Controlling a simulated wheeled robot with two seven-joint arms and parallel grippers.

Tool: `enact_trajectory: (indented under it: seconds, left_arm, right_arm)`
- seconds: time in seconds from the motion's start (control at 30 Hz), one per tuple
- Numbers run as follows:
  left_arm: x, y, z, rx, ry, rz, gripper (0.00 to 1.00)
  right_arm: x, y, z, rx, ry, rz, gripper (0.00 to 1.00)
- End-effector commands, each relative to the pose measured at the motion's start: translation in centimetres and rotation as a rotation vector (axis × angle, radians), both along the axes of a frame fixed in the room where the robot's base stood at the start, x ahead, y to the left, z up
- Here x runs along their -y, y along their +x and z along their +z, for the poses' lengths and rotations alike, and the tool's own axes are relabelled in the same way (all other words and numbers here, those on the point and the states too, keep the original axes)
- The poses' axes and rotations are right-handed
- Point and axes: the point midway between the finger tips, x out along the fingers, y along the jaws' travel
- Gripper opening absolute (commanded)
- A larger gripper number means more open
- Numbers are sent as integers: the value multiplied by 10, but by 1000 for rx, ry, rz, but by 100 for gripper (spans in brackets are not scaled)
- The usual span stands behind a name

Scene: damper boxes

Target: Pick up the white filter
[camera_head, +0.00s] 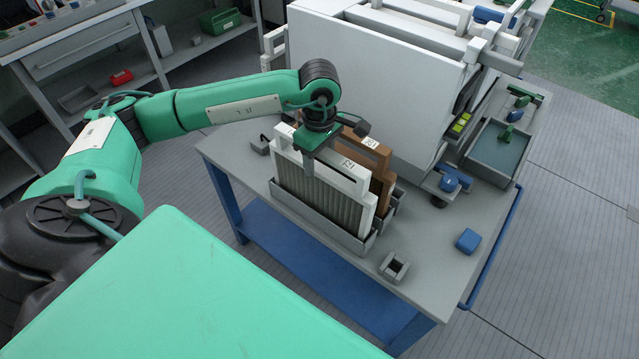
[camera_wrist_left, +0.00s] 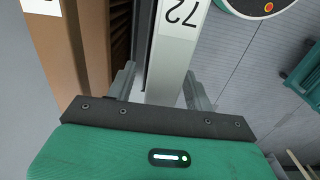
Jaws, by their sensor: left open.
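The white filter (camera_head: 345,181) stands upright in a grey tray (camera_head: 314,219) on the table, with its pleated face toward me. A brown filter (camera_head: 381,160) stands upright just behind it. My left gripper (camera_head: 307,165) is above the white filter's top, left of its middle. In the left wrist view, the open fingers (camera_wrist_left: 160,88) lie on either side of the white filter's top bar (camera_wrist_left: 177,62), which carries a "72" label. Contact with the bar cannot be told. The brown filter (camera_wrist_left: 72,45) is to the left there. My right gripper is not in view.
A large white box (camera_head: 375,85) stands behind the filters. A grey square holder (camera_head: 394,266) and a blue block (camera_head: 468,241) lie at the table's right front. A grey tray with green-handled items (camera_head: 497,150) is at the right. The table (camera_head: 425,240) is clear between these.

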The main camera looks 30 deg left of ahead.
Motion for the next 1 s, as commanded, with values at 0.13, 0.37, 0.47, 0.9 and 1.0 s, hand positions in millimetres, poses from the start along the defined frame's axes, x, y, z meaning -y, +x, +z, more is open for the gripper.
enact_trajectory:
  seconds: [0.13,0.37,0.47,0.9,1.0]
  left_arm:
    - [0,0,0,0,0,0,31]
    - [0,0,0,0,0,0,0]
    - [0,0,1,1,0,0,0]
    - [0,1,22,4,0,0,0]
    - [0,1,39,5,0,0,0]
  right_arm:
    - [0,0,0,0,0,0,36]
    - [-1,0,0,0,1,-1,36]
    - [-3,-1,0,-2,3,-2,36]
    - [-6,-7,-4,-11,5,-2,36]
    - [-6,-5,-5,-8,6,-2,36]
